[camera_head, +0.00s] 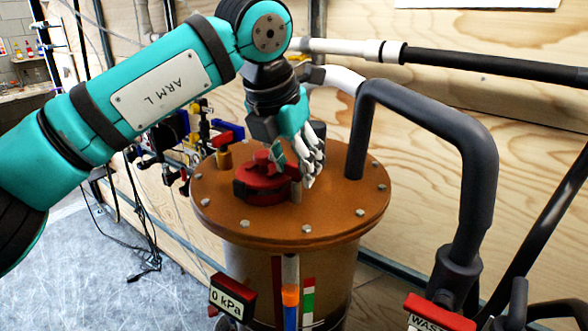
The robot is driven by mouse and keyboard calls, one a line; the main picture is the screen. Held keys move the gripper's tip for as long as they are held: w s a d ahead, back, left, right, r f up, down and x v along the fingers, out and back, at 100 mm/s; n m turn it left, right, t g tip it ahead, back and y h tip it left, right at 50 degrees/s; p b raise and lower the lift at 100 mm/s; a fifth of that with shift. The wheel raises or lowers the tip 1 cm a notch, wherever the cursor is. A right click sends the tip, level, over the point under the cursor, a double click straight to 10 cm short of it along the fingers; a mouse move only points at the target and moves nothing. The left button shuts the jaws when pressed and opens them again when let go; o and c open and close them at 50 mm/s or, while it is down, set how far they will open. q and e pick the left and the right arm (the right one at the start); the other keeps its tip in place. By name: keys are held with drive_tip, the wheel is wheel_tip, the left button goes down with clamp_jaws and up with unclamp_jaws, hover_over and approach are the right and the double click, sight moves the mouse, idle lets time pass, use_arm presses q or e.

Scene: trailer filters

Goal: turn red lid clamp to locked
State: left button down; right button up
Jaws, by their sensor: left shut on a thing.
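The red lid clamp (262,190) sits on the brown round lid (329,213) of an upright canister. My left gripper (296,165) comes down from above onto the clamp, its fingers pointing down at the clamp's right side. It is shut on the clamp's upper part, though the fingers hide the exact contact. The clamp's far side is hidden behind the gripper. My right gripper is not in view.
A thick grey pipe (478,150) rises from the lid and bends down on the right. Red and blue valves (225,135) stand behind the lid on the left. A plywood wall (530,110) is behind.

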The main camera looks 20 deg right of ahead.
use_arm(q)
drive_tip(key=shift+r+n, duration=0.1)
drive_tip(key=shift+n, duration=0.2)
drive_tip(key=c, duration=0.7)
unclamp_jaws()
drive_tip(key=v, duration=1.2)
drive_tip(key=shift+d, duration=0.1)
